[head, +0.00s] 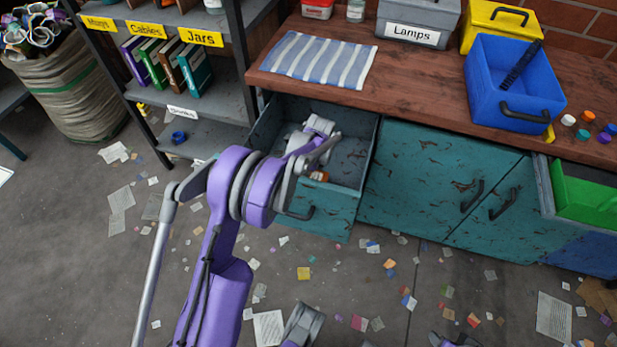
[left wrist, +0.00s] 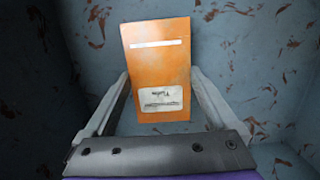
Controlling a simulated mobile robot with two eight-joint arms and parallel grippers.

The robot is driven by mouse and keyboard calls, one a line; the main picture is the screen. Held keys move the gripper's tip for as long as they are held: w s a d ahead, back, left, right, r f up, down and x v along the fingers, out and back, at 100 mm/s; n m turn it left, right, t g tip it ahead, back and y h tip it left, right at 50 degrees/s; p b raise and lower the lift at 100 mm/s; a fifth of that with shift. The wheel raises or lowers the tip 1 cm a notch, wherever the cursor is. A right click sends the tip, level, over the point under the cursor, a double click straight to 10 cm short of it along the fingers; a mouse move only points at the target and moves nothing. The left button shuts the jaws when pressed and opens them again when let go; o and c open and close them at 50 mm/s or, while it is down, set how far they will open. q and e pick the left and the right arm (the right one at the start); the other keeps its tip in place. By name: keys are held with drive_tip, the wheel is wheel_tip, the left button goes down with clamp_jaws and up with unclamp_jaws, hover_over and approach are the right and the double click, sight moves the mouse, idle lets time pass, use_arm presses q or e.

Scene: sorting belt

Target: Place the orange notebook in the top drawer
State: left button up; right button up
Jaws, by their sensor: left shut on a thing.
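The orange notebook (left wrist: 160,65) is between the two fingers of my left gripper (left wrist: 160,88), which is shut on it. It has a white stripe and a white label. In the head view only a small orange part of the notebook (head: 319,176) shows beside my left gripper (head: 322,168); my arm hides the rest. The top drawer (head: 325,213) is pulled open, and the gripper and notebook are inside its opening. The drawer's worn blue-grey inside surrounds the notebook in the wrist view. I cannot tell whether the notebook touches the bottom.
A wooden worktop (head: 420,88) above the drawer holds a striped cloth (head: 318,61), a grey Lamps box (head: 418,22) and a blue bin (head: 513,85). Shelves with books (head: 165,62) stand at the left. Closed teal doors (head: 430,180) are right of the drawer. Paper scraps litter the floor.

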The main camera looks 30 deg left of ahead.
use_arm(q)
drive_tip(key=shift+f, duration=0.85)
drive_tip(key=shift+f, duration=0.1)
drive_tip(key=o, duration=1.1)
drive_tip(key=shift+f, duration=0.1)
wheel_tip(320, 180, up, 12)
drive_tip(key=d+p, duration=0.1)
drive_tip(key=p, duration=0.1)
drive_tip(key=shift+w+d+p, duration=0.2)
drive_tip(key=shift+d+p, duration=0.2)
